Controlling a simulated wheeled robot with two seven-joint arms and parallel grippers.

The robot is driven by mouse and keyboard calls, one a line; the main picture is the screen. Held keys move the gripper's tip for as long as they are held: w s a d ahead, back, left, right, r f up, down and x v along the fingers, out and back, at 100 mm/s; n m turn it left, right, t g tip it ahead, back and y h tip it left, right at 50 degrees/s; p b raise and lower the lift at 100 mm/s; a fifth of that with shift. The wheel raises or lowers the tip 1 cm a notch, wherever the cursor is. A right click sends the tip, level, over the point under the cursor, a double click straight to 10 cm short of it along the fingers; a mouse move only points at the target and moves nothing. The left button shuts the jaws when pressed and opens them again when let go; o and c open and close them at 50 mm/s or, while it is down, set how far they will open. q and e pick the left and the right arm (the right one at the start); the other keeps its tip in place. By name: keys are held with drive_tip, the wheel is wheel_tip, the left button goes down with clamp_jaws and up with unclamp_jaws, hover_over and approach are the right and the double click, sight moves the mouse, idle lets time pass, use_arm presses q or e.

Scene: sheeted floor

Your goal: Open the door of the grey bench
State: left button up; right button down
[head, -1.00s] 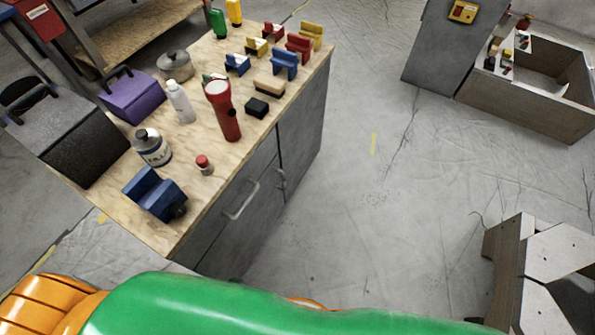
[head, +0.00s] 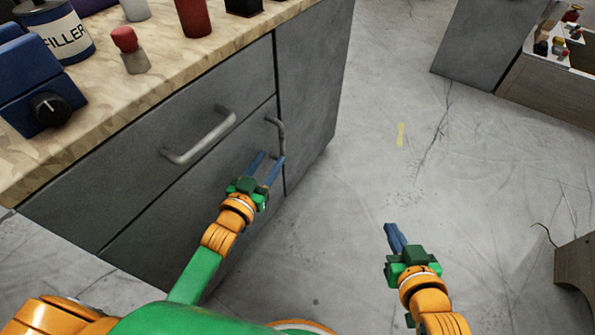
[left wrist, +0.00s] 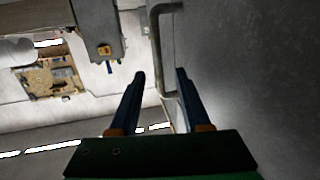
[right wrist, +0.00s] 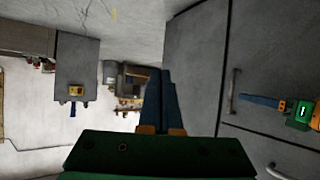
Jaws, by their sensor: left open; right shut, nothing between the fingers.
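The grey bench (head: 150,185) stands at the left in the head view, with a wooden top. Its lower front panel, the door (head: 165,235), looks flush and closed. An upright bar handle (head: 279,135) is near the door's right edge; it also shows in the left wrist view (left wrist: 156,50) and the right wrist view (right wrist: 233,92). My left gripper (head: 271,160) is open at the handle's lower end. In the left wrist view the bar appears between its fingers (left wrist: 160,75); contact cannot be told. My right gripper (head: 391,228) is shut and empty over the floor.
A drawer with its own handle (head: 200,138) is above the door. A filler can (head: 58,30), a blue block-like device (head: 38,85) and a red-capped bottle (head: 130,50) stand on the top. A wooden piece (head: 575,280) stands far right.

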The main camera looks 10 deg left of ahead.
sight(281, 141)
use_arm(q)
drive_tip(key=shift+w+d+r+t, duration=0.15)
drive_tip(key=shift+w+r+t, duration=0.3)
drive_tip(key=shift+r+t, duration=0.05)
drive_tip(key=w, duration=0.1)
drive_tip(key=w+b, duration=0.1)
drive_tip(key=w, duration=0.1)
drive_tip(key=shift+d+b, duration=0.25)
drive_tip(key=shift+b, duration=0.15)
drive_tip(key=w, duration=0.1)
drive_tip(key=w+b, duration=0.1)
drive_tip(key=w, duration=0.1)
drive_tip(key=shift+w+d, duration=0.1)
drive_tip(key=shift+d, duration=0.15)
drive_tip(key=shift+w, duration=0.1)
clamp_jaws()
use_arm(e)
wheel_tip(281, 141, up, 21)
drive_tip(key=s+a+n+t+y, duration=0.1)
drive_tip(key=t+y, duration=0.4)
drive_tip(key=t, duration=0.7)
drive_tip(key=shift+s+a+t, duration=0.3)
drive_tip(key=shift+s+a, duration=0.15)
drive_tip(key=shift+a, duration=0.25)
